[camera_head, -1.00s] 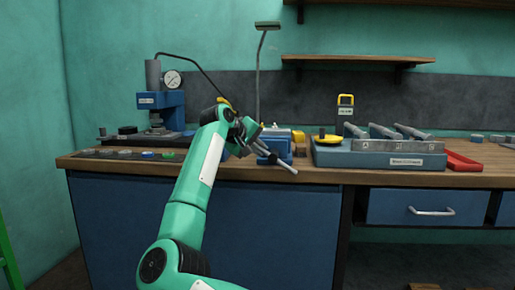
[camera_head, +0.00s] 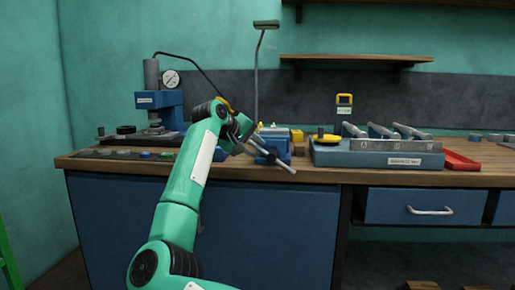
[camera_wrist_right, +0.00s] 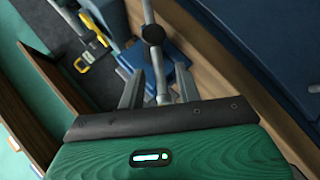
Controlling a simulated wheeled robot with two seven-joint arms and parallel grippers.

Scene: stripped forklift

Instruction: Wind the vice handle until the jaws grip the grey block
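The blue vice (camera_head: 273,146) stands at the front edge of the bench, and it also shows in the right wrist view (camera_wrist_right: 180,78). Its grey handle bar (camera_head: 280,162) slants down to the right in front of it. In the right wrist view the handle bar (camera_wrist_right: 150,14) runs between my right gripper's fingers (camera_wrist_right: 159,90), which stand apart with gaps beside the bar. In the head view my right gripper (camera_head: 246,134) is at the bar's upper left end, partly hidden by its own wrist. I cannot make out the grey block or the jaw gap. My left gripper is not in view.
A blue press with a dial gauge (camera_head: 170,78) stands at left. A grey-blue fixture (camera_head: 385,158) with metal bars stands right of the vice, then a red tray (camera_head: 460,161). A lamp (camera_head: 258,70) rises behind the vice. The bench front edge (camera_head: 410,178) lies below.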

